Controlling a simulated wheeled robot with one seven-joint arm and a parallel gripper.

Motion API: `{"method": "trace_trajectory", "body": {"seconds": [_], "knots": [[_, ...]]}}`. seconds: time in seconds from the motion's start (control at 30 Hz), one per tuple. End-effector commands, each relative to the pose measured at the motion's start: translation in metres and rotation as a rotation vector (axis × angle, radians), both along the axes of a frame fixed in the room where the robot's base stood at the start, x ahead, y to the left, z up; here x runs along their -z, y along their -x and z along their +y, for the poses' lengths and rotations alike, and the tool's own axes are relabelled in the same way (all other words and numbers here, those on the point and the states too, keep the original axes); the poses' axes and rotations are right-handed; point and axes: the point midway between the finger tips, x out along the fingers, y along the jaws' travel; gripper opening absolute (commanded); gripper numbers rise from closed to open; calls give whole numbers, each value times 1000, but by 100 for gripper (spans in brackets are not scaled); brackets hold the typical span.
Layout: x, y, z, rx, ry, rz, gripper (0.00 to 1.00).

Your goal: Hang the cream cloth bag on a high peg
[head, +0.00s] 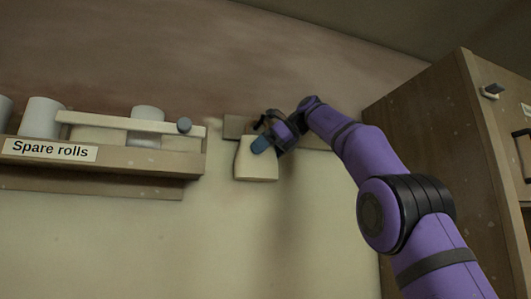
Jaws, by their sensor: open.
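The cream cloth bag (256,166) is upright against the wall, high up, in front of a wooden rail (233,127). My gripper (264,130) is open at the bag's upper right, close to its top edge. I cannot tell whether it touches the bag. A blue-grey rounded piece (261,145) overlaps the bag's upper part; I cannot tell whether it is a peg end or part of the gripper. The bag's strap and whatever bears it are hidden behind the gripper.
A tall wooden cabinet (430,125) stands on the right. The wall below the bag is bare.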

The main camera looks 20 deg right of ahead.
Motion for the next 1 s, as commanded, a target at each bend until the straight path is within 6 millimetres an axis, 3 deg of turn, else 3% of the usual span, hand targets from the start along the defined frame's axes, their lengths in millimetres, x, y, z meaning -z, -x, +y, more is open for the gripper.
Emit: {"method": "trace_trajectory", "body": {"seconds": [0.33, 0.6, 1.0], "knots": [[-6, 5, -8, 1, -2, -1, 100], [-18, 16, -20, 2, 1, -1, 100], [-18, 37, -43, 3, 0, 0, 100]]}}
